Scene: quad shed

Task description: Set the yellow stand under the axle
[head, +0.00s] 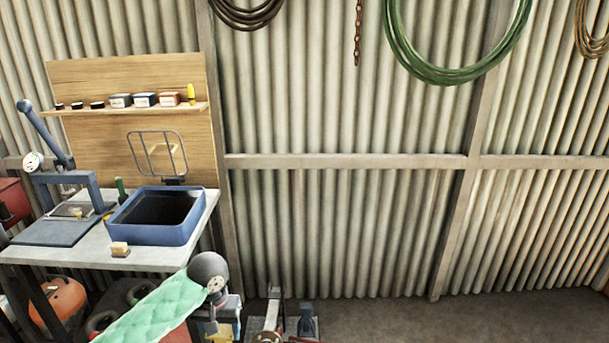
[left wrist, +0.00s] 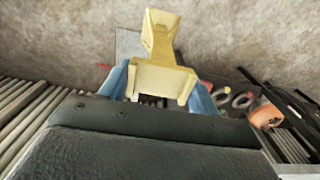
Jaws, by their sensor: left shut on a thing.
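The yellow stand (left wrist: 162,75) is between the blue fingers of my left gripper in the left wrist view, with its narrow part pointing away from the camera. My left gripper (head: 221,330) is shut on the stand at the bottom edge of the head view. Only a small yellow piece of the stand (head: 223,338) shows there, cut off by the frame. Just right of the gripper are metal parts (head: 268,322) with some red, also cut off. I cannot tell whether the axle is among them. My right gripper is not in view.
A workbench (head: 60,255) with a blue basin (head: 152,240) and a press (head: 62,190) stands at the left. An orange round container (head: 65,298) is under it. Bare floor (head: 440,318) lies at the lower right, before the corrugated wall.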

